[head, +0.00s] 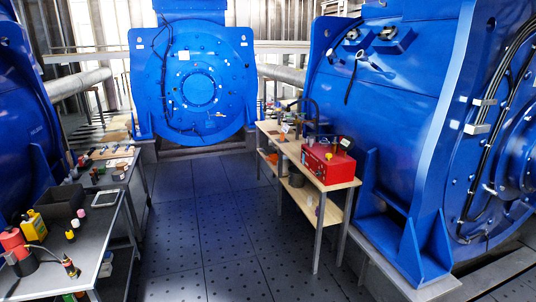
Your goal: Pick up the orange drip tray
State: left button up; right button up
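A small orange item (268,156) shows at the far end of the lower shelf of the wooden-topped bench, partly hidden by the bench's top and legs. It may be the orange drip tray, but it is too small to tell. Neither of my grippers is in view.
The wooden-topped bench (335,180) stands right of centre, with a red box (327,163) on its near end. A grey bench (85,240) with bottles, a dark bin (59,203) and tools stands at left. Large blue motors (193,85) surround the area. The dark floor (215,235) between the benches is clear.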

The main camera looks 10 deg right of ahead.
aim_at(274, 160)
jog(key=u, duration=0.15)
jog(key=i, duration=1.1)
jog(key=z, duration=0.2)
jog(key=i, duration=2.25)
jog(key=z, duration=0.6)
jog(key=i, duration=0.45)
jog(key=u, duration=0.65)
jog(key=i, duration=4.25)
jog(key=z, duration=1.85)
